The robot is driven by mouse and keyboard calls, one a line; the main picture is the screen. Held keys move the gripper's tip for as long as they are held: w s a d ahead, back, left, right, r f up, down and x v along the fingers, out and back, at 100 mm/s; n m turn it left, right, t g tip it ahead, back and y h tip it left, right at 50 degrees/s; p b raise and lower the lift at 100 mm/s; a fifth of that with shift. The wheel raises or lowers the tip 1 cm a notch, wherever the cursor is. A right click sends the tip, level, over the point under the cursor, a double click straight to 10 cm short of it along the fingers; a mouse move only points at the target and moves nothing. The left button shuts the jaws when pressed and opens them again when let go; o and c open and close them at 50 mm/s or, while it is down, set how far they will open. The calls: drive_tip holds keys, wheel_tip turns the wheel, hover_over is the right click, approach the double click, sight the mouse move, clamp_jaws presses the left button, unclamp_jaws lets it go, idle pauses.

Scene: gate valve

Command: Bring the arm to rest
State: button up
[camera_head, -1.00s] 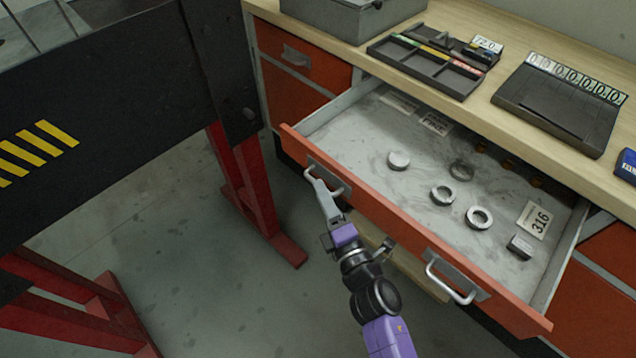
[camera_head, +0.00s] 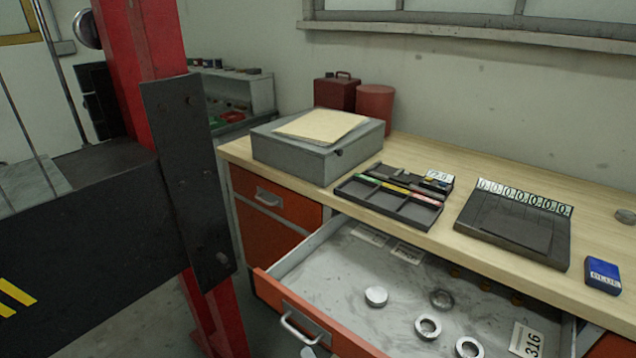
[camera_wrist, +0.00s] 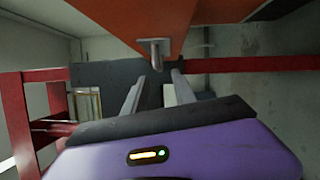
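My gripper (camera_wrist: 156,97) shows in the wrist view with its two pale fingers apart and nothing between them. The left drawer handle (camera_wrist: 157,54) shows above and between the fingers, apart from them as far as I can tell. In the head view only a pale bit of my gripper (camera_head: 308,352) shows at the bottom edge, just below that handle (camera_head: 300,328). The rest of my arm is out of that view. The orange-fronted drawer (camera_head: 340,338) is pulled out, its right part cut off by the picture's edge.
The drawer holds several metal rings and a disc (camera_head: 376,296). The wooden worktop (camera_head: 400,232) carries a grey box (camera_head: 300,160), a divided tray (camera_head: 385,205) and a black stand (camera_head: 512,228). A dark beam on a red post (camera_head: 225,315) stands close on the left.

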drive_tip(key=s+d+m+h, duration=0.3)
drive_tip(key=s+d+m, duration=0.4)
drive_tip(key=s, duration=0.3)
drive_tip(key=s+d+m+h, duration=0.3)
drive_tip(key=s+d+m, duration=0.35)
drive_tip(key=s, duration=0.25)
drive_tip(key=s+d+r+m+h, duration=0.1)
drive_tip(key=s+d+r+m, duration=0.3)
drive_tip(key=s+r+m, duration=0.1)
drive_tip(key=s+d+r+m+g+h, duration=0.1)
drive_tip(key=s+d+r+m+h, duration=0.1)
drive_tip(key=s+d+r+m, duration=0.2)
drive_tip(key=s+r+m, duration=0.1)
drive_tip(key=s+m, duration=0.2)
drive_tip(key=s, duration=0.2)
drive_tip(key=shift+s, duration=0.35)
